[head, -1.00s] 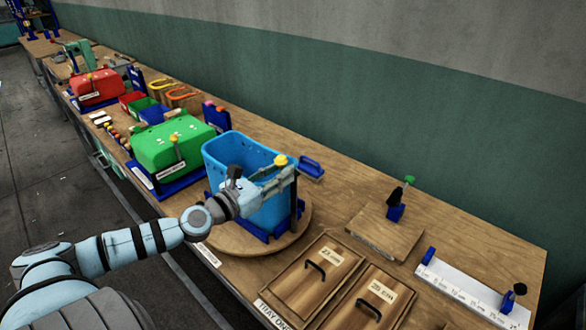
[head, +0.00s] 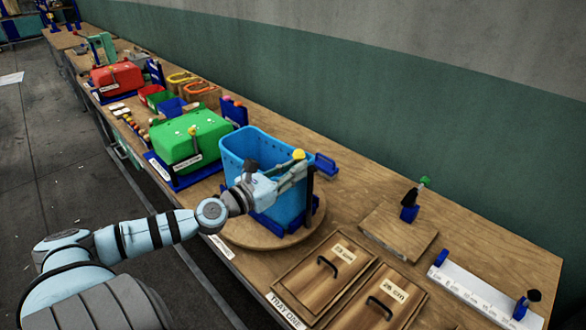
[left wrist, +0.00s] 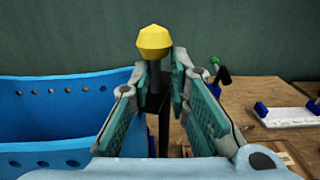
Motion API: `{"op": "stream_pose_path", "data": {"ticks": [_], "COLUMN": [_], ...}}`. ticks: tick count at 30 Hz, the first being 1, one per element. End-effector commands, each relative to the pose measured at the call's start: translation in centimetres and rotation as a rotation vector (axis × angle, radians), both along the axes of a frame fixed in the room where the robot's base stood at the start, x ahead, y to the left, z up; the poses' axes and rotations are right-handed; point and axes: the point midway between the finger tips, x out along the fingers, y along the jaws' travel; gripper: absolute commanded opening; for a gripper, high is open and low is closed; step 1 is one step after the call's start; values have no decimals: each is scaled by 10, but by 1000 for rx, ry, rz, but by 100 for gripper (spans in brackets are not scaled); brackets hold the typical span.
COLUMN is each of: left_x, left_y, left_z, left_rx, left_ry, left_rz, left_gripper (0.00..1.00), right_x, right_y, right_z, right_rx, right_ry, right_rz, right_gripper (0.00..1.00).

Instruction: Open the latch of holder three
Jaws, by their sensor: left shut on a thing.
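A blue bin (head: 288,212) stands in a dark blue holder on a round wooden turntable (head: 244,235); it fills the left of the left wrist view (left wrist: 60,127). A latch handle with a yellow knob (head: 299,154) rises at the holder's right side. My left gripper (head: 292,172) is shut on the latch handle just below the knob. In the left wrist view, the knob (left wrist: 154,41) shows above the fingertips, with the dark shaft between the finger pads. The fingers hide part of the latch. No number shows on this holder. My right gripper is out of view.
A green box (head: 185,145) in a blue holder stands left of the turntable, with a red box (head: 118,77) farther back. Two wooden lids (head: 322,265) with black handles lie in front. A white ruler fixture (head: 478,292) lies at the right.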

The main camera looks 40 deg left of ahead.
Motion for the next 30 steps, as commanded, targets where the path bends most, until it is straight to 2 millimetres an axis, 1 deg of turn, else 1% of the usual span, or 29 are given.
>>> {"op": "stream_pose_path", "data": {"ticks": [19,20,21,30], "left_x": [0,0,0,0], "left_y": [0,0,0,0], "left_z": [-2,-2,-2,-1], "left_rx": [-4,-4,-4,-2], "left_ry": [3,3,3,1], "left_rz": [-1,-1,-1,0], "left_gripper": [0,21,28,28], "right_x": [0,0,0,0], "right_y": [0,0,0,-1], "right_z": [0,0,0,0], "right_rx": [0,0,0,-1], "right_ry": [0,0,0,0], "right_rz": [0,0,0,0], "right_gripper": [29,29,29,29]}}
